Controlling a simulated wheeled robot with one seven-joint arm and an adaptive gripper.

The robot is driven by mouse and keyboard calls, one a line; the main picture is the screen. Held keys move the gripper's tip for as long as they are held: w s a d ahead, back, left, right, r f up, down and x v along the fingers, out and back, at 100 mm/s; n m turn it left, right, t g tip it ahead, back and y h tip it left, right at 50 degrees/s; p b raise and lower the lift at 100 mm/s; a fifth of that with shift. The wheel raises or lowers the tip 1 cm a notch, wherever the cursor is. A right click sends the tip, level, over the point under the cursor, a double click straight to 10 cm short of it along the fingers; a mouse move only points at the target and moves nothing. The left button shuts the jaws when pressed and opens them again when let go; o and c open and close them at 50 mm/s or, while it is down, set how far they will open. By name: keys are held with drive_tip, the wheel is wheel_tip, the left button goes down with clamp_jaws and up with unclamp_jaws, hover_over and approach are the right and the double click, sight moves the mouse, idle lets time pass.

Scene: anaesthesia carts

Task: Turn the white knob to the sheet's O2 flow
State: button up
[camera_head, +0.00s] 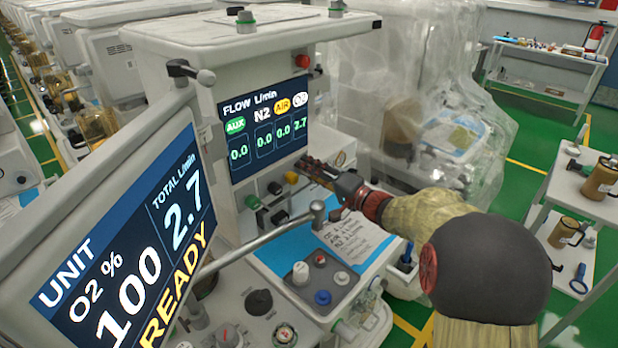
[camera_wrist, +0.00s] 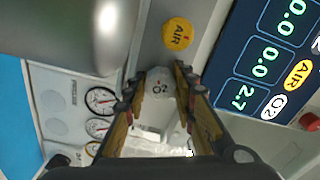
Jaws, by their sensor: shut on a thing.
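The white O2 knob (camera_wrist: 158,88) sits between the fingertips of my gripper (camera_head: 310,170), which is shut on it in the wrist view. In the head view my gripper hides the knob. The flow display (camera_head: 265,130) reads 2.7 under O2 and 0.0 under AUX, N2 and AIR. The handwritten sheet (camera_head: 352,238) lies on the blue-topped work surface below my gripper; its writing is too small to read surely.
The yellow AIR knob (camera_wrist: 178,34) is close beside my fingers. A black knob (camera_head: 275,188) and a green one (camera_head: 252,201) sit further left. The unit screen (camera_head: 130,240) shows O2 100 %, total 2.7 and READY. A metal arm (camera_head: 255,243) crosses in front.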

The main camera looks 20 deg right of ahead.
drive_tip(key=n, duration=0.5)
drive_tip(key=shift+f+n, duration=0.1)
drive_tip(key=shift+n, duration=0.2)
drive_tip(key=n, duration=0.6)
drive_tip(key=shift+f, duration=0.1)
drive_tip(key=shift+n, duration=0.4)
drive_tip(key=o, duration=0.9)
drive_tip(key=shift+s, duration=0.15)
drive_tip(key=v, duration=1.1)
drive_tip(key=shift+s+d, duration=0.15)
drive_tip(key=shift+s, duration=0.2)
